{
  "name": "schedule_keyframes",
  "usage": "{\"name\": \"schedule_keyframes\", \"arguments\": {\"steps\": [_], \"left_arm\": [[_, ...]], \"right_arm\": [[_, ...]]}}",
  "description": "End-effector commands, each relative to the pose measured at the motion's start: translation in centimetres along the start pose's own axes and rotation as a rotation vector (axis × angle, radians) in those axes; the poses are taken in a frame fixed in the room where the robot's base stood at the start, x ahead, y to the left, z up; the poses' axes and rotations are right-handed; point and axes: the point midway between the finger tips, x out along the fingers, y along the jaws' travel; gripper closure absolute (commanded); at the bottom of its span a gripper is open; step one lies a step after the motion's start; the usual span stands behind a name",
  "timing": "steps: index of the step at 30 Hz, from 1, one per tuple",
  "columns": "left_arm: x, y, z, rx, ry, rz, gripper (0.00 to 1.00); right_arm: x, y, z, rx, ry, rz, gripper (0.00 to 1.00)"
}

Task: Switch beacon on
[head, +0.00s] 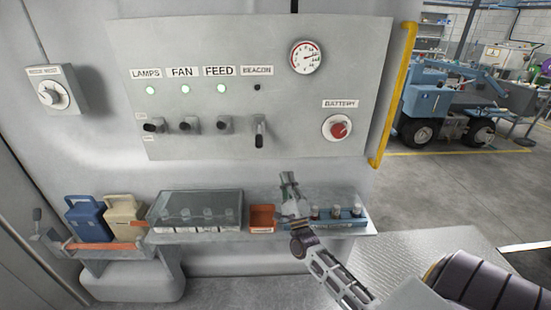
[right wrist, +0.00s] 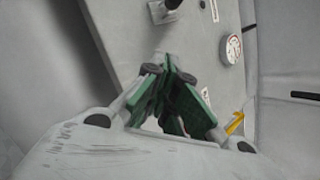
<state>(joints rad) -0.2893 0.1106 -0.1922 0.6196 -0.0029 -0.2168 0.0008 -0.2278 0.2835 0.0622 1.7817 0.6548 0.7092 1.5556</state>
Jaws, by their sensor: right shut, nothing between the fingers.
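The beacon switch (head: 260,133) is a dark lever on the grey wall panel (head: 300,120), under the BEACON label (head: 257,70). Its lever hangs downward, and the small beacon light (head: 257,87) is dark. My right gripper (head: 287,178) is shut and empty, below the panel and below and right of the beacon switch, apart from it. In the right wrist view its green-padded fingers (right wrist: 168,68) meet at the tips, and the panel lies beyond them. A dark knob (right wrist: 165,10) shows at the top there; I cannot tell which switch it is. My left gripper is not in view.
Three switches left of the beacon one sit under green-lit LAMPS, FAN and FEED lights (head: 185,90). A red battery knob (head: 338,128) and gauge (head: 307,57) are to the right. A shelf (head: 200,237) with bottles, a clear case and an orange bin (head: 262,217) juts out below.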

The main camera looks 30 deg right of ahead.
Motion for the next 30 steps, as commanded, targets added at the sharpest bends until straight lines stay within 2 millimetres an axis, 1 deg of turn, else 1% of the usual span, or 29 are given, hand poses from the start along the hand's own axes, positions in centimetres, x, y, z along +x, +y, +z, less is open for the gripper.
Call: {"name": "schedule_keyframes", "arguments": {"steps": [8, 21, 30], "left_arm": [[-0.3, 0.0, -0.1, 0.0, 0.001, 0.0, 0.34], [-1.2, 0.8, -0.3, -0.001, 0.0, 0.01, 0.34], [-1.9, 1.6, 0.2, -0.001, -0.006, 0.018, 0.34]], "right_arm": [[1.3, 0.0, 0.0, -0.001, 0.0, 0.0, 1.0], [5.5, -0.1, 0.1, 0.0, 0.0, -0.001, 1.0], [8.4, -0.1, 0.0, 0.0, 0.0, 0.0, 1.0]]}}
